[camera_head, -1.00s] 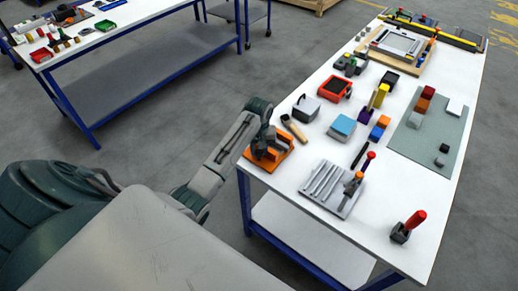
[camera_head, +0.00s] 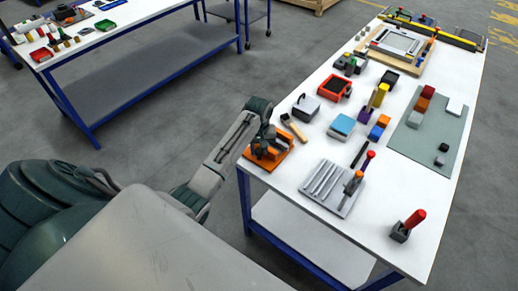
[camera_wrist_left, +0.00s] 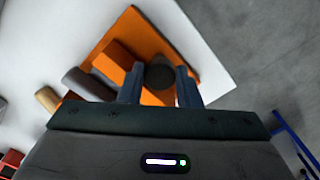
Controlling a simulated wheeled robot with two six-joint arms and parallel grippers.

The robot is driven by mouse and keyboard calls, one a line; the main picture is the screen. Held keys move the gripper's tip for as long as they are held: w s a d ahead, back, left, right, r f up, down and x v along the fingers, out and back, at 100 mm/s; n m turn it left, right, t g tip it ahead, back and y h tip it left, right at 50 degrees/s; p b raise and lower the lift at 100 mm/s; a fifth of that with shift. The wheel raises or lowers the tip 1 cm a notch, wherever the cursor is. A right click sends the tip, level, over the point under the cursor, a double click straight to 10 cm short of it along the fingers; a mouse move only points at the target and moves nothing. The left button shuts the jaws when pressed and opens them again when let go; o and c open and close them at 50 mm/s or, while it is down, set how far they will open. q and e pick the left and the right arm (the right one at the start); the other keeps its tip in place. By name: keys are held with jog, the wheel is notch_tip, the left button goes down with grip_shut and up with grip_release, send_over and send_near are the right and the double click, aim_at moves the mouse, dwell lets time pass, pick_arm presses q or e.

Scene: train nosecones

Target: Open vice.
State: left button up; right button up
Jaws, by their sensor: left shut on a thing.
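The orange vice (camera_head: 281,151) sits at the near left corner of the white table. It also shows in the left wrist view as orange blocks on an orange base (camera_wrist_left: 122,28). My left gripper (camera_head: 264,146) reaches down over the vice from the left and partly hides it. In the left wrist view, the two fingers of my left gripper (camera_wrist_left: 158,80) stand on either side of a dark round knob (camera_wrist_left: 159,72) on the vice. The gripper is shut on this knob; the exact contact is hard to see. My right gripper is out of view.
A hammer (camera_head: 293,127) and a grey box (camera_head: 305,108) lie close behind the vice. A grey grooved tray (camera_head: 328,188) stands to its right. The table edge is just left of the vice, with open floor beyond.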

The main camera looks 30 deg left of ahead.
pick_arm(q)
jog(key=shift+w+a+r, duration=0.15)
jog(key=shift+w+r, duration=0.15)
jog(key=shift+r, duration=0.05)
jog(key=o, duration=1)
jog(key=shift+c, duration=0.2)
jog(key=shift+a+f, duration=0.1)
jog(key=shift+a, duration=0.05)
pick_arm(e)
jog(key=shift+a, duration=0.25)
pick_arm(q)
jog(key=shift+s+d+f, duration=0.1)
jog(key=shift+d, duration=0.1)
jog(key=shift+m, duration=0.3)
